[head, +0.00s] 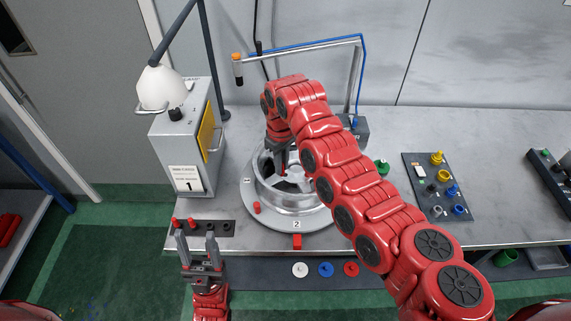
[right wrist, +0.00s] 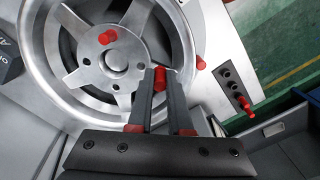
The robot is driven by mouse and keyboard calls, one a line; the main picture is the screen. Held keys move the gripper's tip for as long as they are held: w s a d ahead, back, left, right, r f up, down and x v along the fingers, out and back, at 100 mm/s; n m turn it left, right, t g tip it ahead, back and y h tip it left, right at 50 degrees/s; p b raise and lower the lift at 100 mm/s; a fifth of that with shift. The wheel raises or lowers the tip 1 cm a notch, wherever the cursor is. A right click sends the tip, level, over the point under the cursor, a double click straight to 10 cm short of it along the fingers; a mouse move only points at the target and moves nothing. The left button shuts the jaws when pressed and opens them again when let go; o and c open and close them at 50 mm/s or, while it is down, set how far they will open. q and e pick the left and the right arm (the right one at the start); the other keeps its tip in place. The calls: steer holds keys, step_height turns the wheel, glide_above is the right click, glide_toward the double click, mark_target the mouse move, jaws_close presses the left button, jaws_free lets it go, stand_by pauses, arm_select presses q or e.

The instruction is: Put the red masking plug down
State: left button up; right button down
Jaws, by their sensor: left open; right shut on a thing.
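My right gripper (right wrist: 158,74) is shut on a red masking plug (right wrist: 159,80) over the silver wheel (right wrist: 35,35). Whether the plug's end touches the wheel is hidden. In the head view, the right arm reaches over the wheel (head: 292,208), and the right gripper (head: 283,172) covers part of its middle. A second red plug (right wrist: 108,36) stands in the wheel's hub face. A third (right wrist: 200,63) is near the wheel's rim and also shows in the head view (head: 257,207). My left gripper (head: 196,240) is open and empty at the table's front left edge.
A dark strip with holes (head: 212,228) and red plugs lies at the front left. A grey box (head: 185,150) marked 1 stands at the left. A dark board with coloured caps (head: 438,187) is at the right.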

steer(key=shift+w+d+f+b, duration=0.1)
steer(key=shift+w+d+b, duration=0.1)
steer(key=shift+w+b, duration=0.3)
steer(key=shift+w+d+f+b, duration=0.1)
steer(key=shift+w+d+b, duration=0.15)
steer(key=shift+w, duration=0.45)
steer(key=shift+w+d+f+b, duration=0.1)
steer(key=shift+w+f+b, duration=0.15)
steer(key=shift+f, duration=0.3)
steer(key=shift+w+a+f+b, duration=0.1)
steer(key=shift+w+f+b, duration=0.05)
steer(key=shift+f+b, duration=0.35)
steer(key=shift+w+d+f+b, duration=0.1)
steer(key=shift+w+f+b, duration=0.1)
steer(key=shift+f, duration=0.4)
steer(key=shift+f+b, duration=0.6)
steer(key=shift+b, duration=0.1)
steer(key=c, duration=0.8)
jaws_free()
steer(key=shift+c, duration=0.2)
